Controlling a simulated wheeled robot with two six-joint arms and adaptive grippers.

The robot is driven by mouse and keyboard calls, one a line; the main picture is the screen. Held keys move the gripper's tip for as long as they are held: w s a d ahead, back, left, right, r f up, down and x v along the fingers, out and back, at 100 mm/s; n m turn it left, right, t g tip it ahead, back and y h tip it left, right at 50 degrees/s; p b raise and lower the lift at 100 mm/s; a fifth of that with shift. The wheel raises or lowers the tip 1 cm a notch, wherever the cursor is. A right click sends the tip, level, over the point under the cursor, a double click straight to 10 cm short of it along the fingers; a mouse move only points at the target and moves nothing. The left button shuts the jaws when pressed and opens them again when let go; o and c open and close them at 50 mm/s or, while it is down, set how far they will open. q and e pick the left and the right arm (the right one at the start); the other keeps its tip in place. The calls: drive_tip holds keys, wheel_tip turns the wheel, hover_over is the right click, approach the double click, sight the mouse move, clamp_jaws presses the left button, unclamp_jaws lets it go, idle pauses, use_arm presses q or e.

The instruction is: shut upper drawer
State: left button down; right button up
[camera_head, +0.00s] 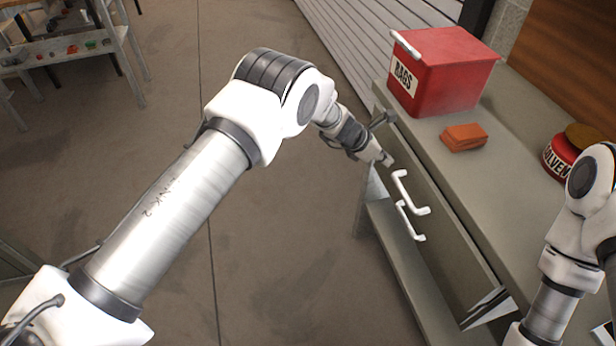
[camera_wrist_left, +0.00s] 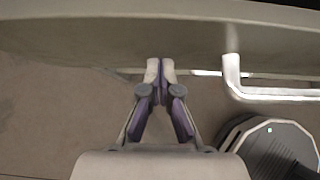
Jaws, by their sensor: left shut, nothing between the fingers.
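The grey bench on the right has drawers in its front with two white handles. The upper drawer's front (camera_head: 425,186) carries the upper handle (camera_head: 407,192); the second handle (camera_head: 409,221) is just below it. Drawer side edges show at the near end, so a drawer stands out from the bench; how far is hard to tell. My left gripper (camera_head: 387,159) is shut and empty near the far end of the drawer front. In the left wrist view, its closed fingertips (camera_wrist_left: 160,66) are close to the drawer front (camera_wrist_left: 110,38), left of a white handle (camera_wrist_left: 270,93). Contact is unclear. My right gripper is out of view.
On the bench top (camera_head: 476,180) are a red rags bin (camera_head: 455,75), an orange block-like stack (camera_head: 463,137) and a red can (camera_head: 562,158). My right arm is over the bench's near right part. Floor (camera_head: 290,230) left of the bench is clear.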

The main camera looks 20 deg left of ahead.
sight(395, 153)
use_arm(q)
drive_tip(key=w+d, duration=0.1)
drive_tip(key=d, duration=0.1)
drive_tip(key=w+d, duration=0.1)
drive_tip(key=shift+w+d+b, duration=0.15)
drive_tip(key=shift+d+b, duration=0.15)
drive_tip(key=shift+d, duration=0.05)
drive_tip(key=shift+w+d+r, duration=0.1)
drive_tip(key=shift+w+r, duration=0.05)
drive_tip(key=shift+r, duration=0.05)
drive_tip(key=shift+r, duration=0.1)
